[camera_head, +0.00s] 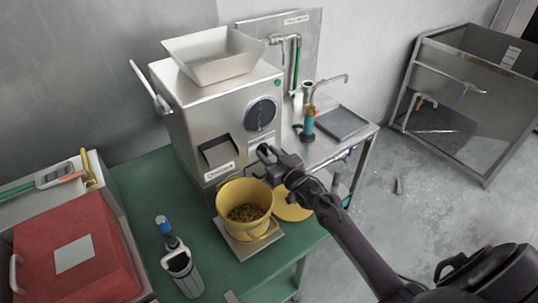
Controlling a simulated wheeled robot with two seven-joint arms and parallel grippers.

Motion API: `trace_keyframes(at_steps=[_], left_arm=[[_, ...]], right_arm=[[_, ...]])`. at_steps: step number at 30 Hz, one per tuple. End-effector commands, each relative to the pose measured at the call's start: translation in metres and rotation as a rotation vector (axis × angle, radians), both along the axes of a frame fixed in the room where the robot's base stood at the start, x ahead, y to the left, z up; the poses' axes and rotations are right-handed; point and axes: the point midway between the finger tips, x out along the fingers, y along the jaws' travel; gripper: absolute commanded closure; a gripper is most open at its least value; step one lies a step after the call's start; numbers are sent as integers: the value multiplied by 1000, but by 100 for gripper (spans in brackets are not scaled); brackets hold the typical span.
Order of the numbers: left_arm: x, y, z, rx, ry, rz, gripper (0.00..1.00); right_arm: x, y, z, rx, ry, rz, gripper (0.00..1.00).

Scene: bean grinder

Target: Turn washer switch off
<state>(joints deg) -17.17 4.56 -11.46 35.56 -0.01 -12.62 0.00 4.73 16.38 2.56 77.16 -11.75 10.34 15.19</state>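A steel grinder (205,115) stands on the green table, with an open hopper (215,55) on top, a round dark dial (260,114) and a small green button (278,83) on its front. My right gripper (266,152) is at the lower right of the grinder's front, below the dial, with its fingertips close to the front panel. It hides part of the panel there. I cannot tell whether it touches or whether its fingers are apart. I cannot clearly make out a washer switch. My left gripper is not in view.
A yellow bucket of beans (244,213) sits on a square plate under the grinder. A red box (75,250) and a bottle (181,270) are at the left. A steel counter with taps (330,82) stands behind. A steel basin (470,90) is at the far right.

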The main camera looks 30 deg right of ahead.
Motion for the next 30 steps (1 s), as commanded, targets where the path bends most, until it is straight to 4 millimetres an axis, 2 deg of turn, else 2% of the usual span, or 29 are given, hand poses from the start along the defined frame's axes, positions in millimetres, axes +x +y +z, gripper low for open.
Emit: trace_keyframes(at_steps=[5,12,16,21,30], left_arm=[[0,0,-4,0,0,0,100],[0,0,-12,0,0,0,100],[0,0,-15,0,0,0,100],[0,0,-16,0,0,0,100],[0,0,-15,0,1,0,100]], right_arm=[[-17,-3,-3,-1,1,-1,67],[-56,-8,-3,-2,4,0,67],[-70,-10,-3,0,3,0,67],[-77,-11,-1,1,2,0,67],[-77,-11,-1,0,1,0,67]])
